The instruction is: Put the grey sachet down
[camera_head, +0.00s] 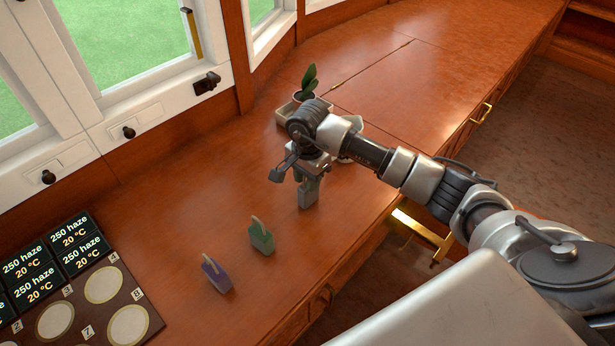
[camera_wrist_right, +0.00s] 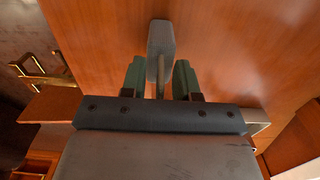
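The grey sachet (camera_head: 308,191) is upright under my right gripper (camera_head: 311,170) in the head view, over the wooden counter. In the right wrist view, the sachet (camera_wrist_right: 161,45) sits between the two greenish fingers of my right gripper (camera_wrist_right: 159,80), with its thin tab pointing back towards the palm. My left gripper is not in view.
A green sachet (camera_head: 261,238) and a purple sachet (camera_head: 216,275) stand on the counter (camera_head: 180,230), nearer than the grey one. A numbered board (camera_head: 83,313) with pale round spots and black label cards (camera_head: 80,254) is at lower left. A potted plant (camera_head: 308,82) stands behind my wrist.

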